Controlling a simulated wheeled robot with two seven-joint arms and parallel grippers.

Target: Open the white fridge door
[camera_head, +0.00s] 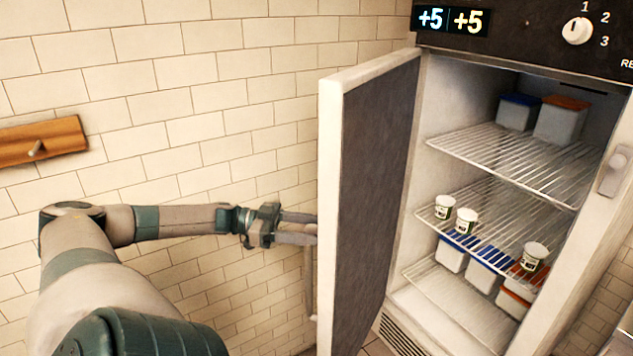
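The white fridge (401,284) stands at the right with its inside in view. Its door (369,205) is swung wide open toward the left, with the dark inner face toward me and a pale edge. My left gripper (314,229) is at the outer side of the door, next to a vertical handle (309,283). The door edge hides part of the fingertips, so I cannot tell whether they grip the handle. My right gripper is not in view.
Wire shelves (512,160) hold lidded tubs (561,120) and several small white cups (466,220). A dark panel with a dial (577,31) is above. A tiled wall is behind my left arm, with a wooden peg rail (42,141) at the left.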

